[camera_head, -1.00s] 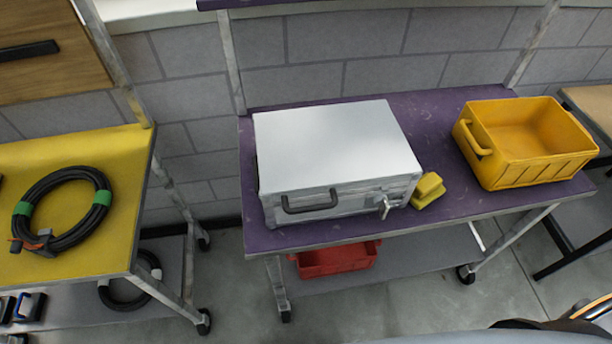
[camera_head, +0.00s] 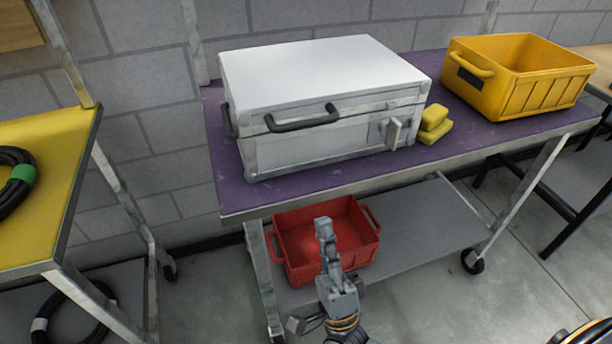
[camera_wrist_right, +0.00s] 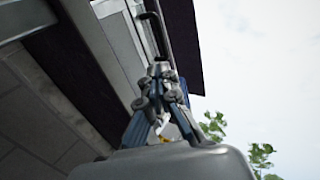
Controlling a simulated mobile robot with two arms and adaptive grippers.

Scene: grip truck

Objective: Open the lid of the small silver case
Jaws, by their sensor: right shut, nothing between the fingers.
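The silver case (camera_head: 315,72) stands on the purple tabletop of a cart in the head view, with its lid down. A black handle (camera_head: 302,119) is on its front, and a metal latch (camera_head: 393,133) sticks out at the front's right side. My right gripper (camera_head: 322,228) is shut and empty. It appears in front of and below the case in the head view, apart from it, overlapping a red bin. In the right wrist view the shut fingers (camera_wrist_right: 160,70) point up toward a black bar that looks like a handle (camera_wrist_right: 153,33). My left gripper is not in view.
Yellow sponges (camera_head: 434,124) lie right of the case, close to the latch. A yellow bin (camera_head: 520,90) stands farther right on the purple top (camera_head: 300,182). The red bin (camera_head: 370,245) is on the lower shelf. A yellow table (camera_head: 50,190) is at left.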

